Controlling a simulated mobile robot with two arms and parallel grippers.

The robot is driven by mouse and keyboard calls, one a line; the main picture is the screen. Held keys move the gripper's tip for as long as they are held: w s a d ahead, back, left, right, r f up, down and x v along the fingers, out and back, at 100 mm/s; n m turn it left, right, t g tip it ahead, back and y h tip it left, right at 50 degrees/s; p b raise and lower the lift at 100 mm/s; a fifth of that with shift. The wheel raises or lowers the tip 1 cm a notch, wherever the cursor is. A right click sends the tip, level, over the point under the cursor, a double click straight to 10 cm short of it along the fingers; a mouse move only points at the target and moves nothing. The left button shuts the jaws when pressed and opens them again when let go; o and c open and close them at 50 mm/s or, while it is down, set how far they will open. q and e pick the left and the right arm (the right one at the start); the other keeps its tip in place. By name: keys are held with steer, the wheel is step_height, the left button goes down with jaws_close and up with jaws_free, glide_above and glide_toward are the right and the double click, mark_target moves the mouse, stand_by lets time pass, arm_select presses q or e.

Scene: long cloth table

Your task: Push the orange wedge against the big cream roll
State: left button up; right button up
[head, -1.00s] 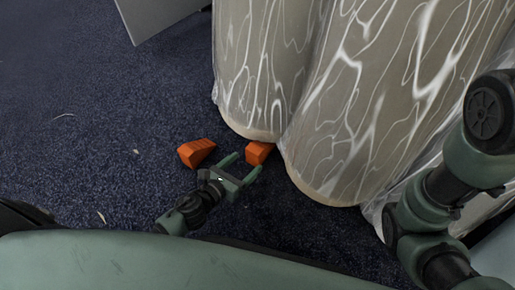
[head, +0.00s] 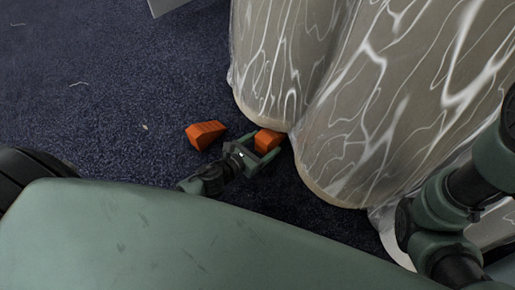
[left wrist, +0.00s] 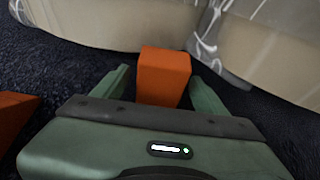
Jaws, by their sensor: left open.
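An orange wedge (head: 269,140) lies on the dark blue carpet by the foot of the wrapped rolls, close to where two of them meet. The big cream roll (head: 400,100) stands to its right under shiny film; another roll (head: 285,60) stands behind it. My left gripper (head: 261,153) is low at the floor, its open fingers on either side of the wedge. In the left wrist view the wedge (left wrist: 163,76) sits between the fingers, with the rolls just beyond. I cannot tell whether it touches a roll. My right gripper is out of view.
A second orange wedge (head: 205,134) lies just left of my left gripper; its edge shows in the left wrist view (left wrist: 14,118). The carpet (head: 110,90) to the left is mostly open. A grey panel (head: 165,6) shows at the top.

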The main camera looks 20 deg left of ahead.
arm_select(q)
steer(key=shift+b+x, duration=0.8)
steer(key=shift+x, duration=1.5)
